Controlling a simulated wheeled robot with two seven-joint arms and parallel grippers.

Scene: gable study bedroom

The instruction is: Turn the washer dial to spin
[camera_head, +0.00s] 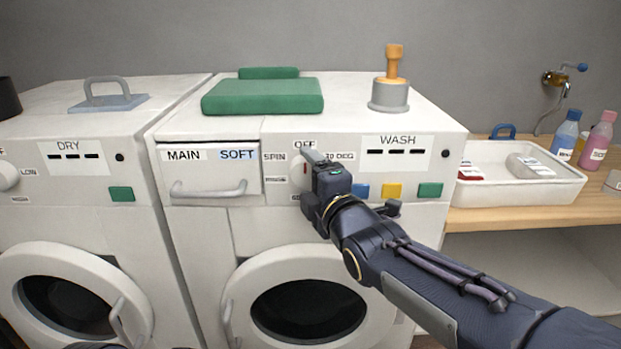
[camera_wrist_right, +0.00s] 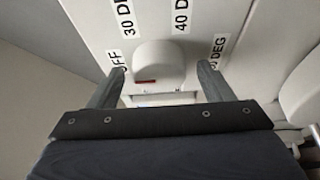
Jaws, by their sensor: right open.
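The washer (camera_head: 290,225) has a panel marked WASH. Its white dial (camera_head: 297,172) is partly hidden by my right gripper (camera_head: 313,160). SPIN is printed left of the dial, OFF above it and a DEG label to its right. In the right wrist view the dial (camera_wrist_right: 158,66) sits between the two fingers of the open right gripper (camera_wrist_right: 160,72), with visible gaps on both sides. A red mark shows on the dial; I cannot tell exactly which label it points to. My left gripper is not in view.
A drawer (camera_head: 208,171) marked MAIN and SOFT is left of the dial; blue, yellow and green buttons are to its right. A dryer (camera_head: 75,215) stands left. Green folded cloth (camera_head: 262,97) lies on top. A white tray (camera_head: 520,190) and bottles (camera_head: 598,140) stand right.

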